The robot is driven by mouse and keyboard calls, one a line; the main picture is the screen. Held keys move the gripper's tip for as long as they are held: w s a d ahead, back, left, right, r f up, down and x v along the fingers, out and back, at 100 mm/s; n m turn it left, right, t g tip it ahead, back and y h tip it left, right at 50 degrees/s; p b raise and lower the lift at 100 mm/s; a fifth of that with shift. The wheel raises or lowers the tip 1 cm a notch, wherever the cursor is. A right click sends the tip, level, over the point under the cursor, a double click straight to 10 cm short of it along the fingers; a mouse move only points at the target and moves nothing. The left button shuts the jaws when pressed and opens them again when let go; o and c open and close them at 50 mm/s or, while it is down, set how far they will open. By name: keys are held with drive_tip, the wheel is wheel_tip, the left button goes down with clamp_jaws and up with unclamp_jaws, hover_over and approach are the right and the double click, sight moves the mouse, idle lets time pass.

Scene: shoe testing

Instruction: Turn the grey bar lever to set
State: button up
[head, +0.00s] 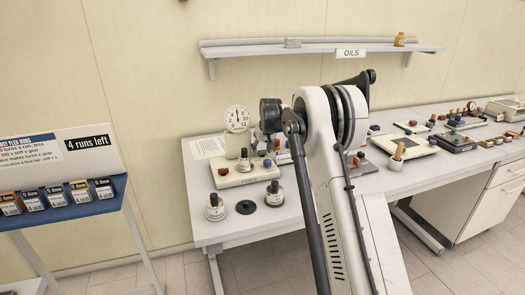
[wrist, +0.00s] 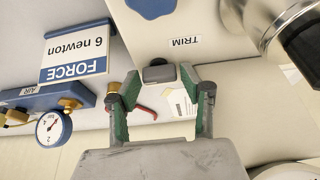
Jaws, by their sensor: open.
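In the wrist view my gripper (wrist: 159,78) is open, with its green-lined fingers spread. A dark grey block (wrist: 158,74) on the edge of a pale cream unit (wrist: 215,20) shows between the fingertips. It looks like the grey bar lever, but its setting cannot be read. I cannot tell whether the fingers touch it. A label TRIM (wrist: 184,41) appears upside down beside it. In the head view my arm hides my gripper and the lever cannot be made out.
In the wrist view a FORCE sign (wrist: 75,58), a blue air unit with a gauge (wrist: 53,128) and a shiny metal cylinder (wrist: 303,35) stand close by. In the head view the bench (head: 225,231) carries a dial gauge (head: 237,119) and weights (head: 215,207) beside my arm.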

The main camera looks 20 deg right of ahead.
drive_tip(key=shift+c, duration=0.2)
drive_tip(key=c, duration=0.8)
